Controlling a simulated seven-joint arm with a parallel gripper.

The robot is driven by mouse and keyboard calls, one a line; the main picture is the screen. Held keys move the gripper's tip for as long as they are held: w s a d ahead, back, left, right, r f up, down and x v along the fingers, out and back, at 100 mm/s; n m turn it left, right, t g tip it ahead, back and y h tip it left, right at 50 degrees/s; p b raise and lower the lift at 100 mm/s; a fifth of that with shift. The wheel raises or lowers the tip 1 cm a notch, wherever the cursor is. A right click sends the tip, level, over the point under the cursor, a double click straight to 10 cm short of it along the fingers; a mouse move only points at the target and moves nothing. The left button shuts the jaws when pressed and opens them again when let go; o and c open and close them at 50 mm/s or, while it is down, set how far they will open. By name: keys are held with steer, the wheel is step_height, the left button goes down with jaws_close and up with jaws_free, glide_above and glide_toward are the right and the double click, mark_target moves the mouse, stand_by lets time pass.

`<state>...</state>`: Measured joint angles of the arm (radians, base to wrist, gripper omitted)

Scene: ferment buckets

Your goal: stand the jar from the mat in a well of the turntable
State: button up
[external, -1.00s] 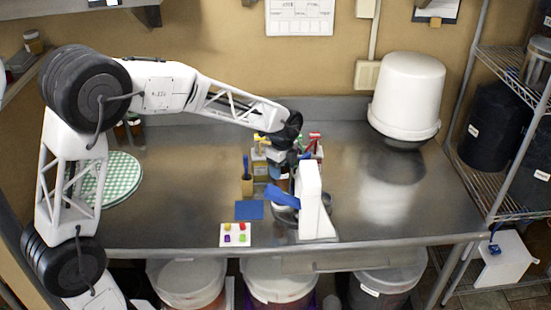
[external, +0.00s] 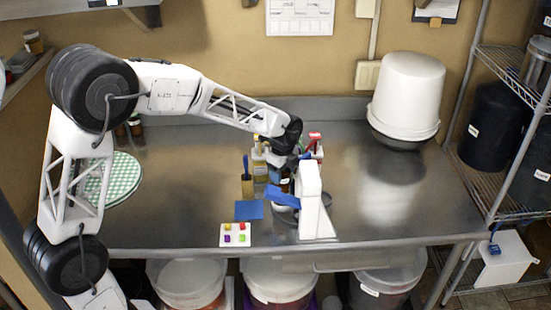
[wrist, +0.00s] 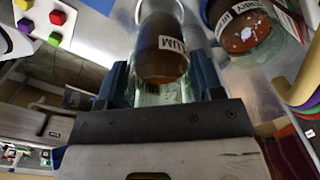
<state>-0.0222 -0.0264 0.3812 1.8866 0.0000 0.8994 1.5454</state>
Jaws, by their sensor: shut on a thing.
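In the wrist view a glass jar (wrist: 162,50) with brown contents and a white label ending in "LUM" sits between the blue fingers of my gripper (wrist: 160,85), which is shut on it. In the external view my gripper (external: 284,163) is over the middle of the bench, just behind a white upright device; the jar is mostly hidden there. A blue mat (external: 249,210) lies to the left, bare. A grey round base (external: 284,218) shows low beside the white device; I cannot tell whether it is the turntable, and its wells are hidden.
The white device (external: 311,202) with a blue arm stands close to my gripper. Another jar (wrist: 240,25) labelled "RRY" is right of the held one. A white card with coloured blocks (external: 235,240) lies at the front. The bench (external: 385,215) is clear at right.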

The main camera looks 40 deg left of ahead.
steer(key=shift+f, duration=1.6)
steer(key=shift+f, duration=0.45)
stand_by(1.0)
steer(key=shift+s+f, duration=0.3)
steer(key=shift+f, duration=0.6)
stand_by(0.4)
steer(key=shift+s+a+f, duration=0.1)
steer(key=shift+a+f, duration=0.05)
steer(key=shift+f, duration=0.35)
steer(key=shift+s+a+f, duration=0.1)
steer(key=shift+a+f, duration=0.05)
steer(key=shift+f, duration=0.35)
stand_by(1.9)
steer(key=shift+w, duration=0.15)
steer(key=shift+c, duration=0.7)
steer(key=o, duration=0.9)
steer(key=shift+c, duration=0.2)
steer(key=o, duration=0.5)
steer(key=shift+r, duration=0.1)
steer(key=shift+w+d+r, duration=0.1)
steer(key=shift+d, duration=0.05)
